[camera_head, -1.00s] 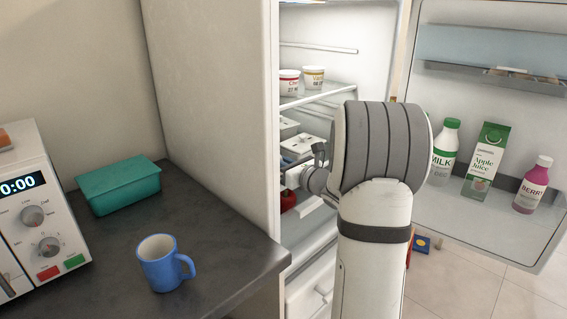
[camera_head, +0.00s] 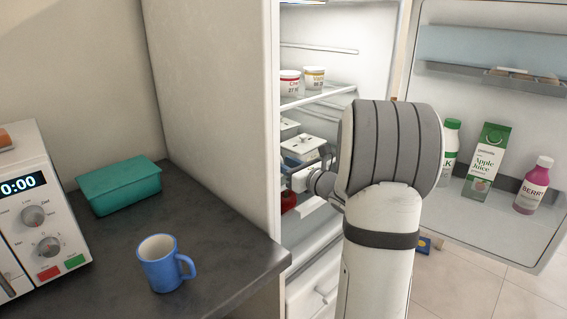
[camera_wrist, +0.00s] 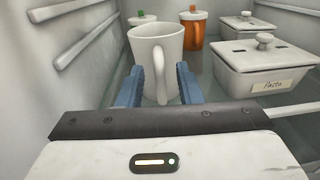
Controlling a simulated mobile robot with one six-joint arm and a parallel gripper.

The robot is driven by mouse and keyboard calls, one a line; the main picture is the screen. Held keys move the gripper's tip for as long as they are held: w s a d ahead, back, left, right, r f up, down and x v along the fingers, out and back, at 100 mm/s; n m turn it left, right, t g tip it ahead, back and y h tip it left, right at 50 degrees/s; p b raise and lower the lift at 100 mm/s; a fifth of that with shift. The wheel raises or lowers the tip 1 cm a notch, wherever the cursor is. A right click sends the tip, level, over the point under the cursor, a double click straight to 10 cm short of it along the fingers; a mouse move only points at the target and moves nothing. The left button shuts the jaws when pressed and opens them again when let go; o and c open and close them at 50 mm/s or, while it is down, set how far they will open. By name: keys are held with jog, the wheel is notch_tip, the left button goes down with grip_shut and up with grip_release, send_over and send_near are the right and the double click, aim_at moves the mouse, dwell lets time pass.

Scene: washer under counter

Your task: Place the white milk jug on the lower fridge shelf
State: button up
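The white milk jug (camera_wrist: 155,47) stands upright in the wrist view, deep in the fridge, with its handle towards me. My gripper (camera_wrist: 160,78) has its two blue fingers apart, one on each side of the jug's lower body, with the handle between them. I cannot tell whether the fingers press on the jug or stand just clear of it, and its base is partly hidden. In the head view my arm reaches into the fridge and hides the jug. The upper glass shelf (camera_head: 318,96) is above my gripper there.
A white lidded box labelled Pasta (camera_wrist: 262,70) is close on the right, with another lidded box (camera_wrist: 243,27) behind. An orange jar (camera_wrist: 194,32) stands behind the jug. The fridge's left wall (camera_wrist: 45,85) is near. The open door holds an apple juice carton (camera_head: 486,160) and bottles.

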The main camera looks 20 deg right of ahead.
jog(key=v, duration=1)
jog(key=shift+f, duration=0.1)
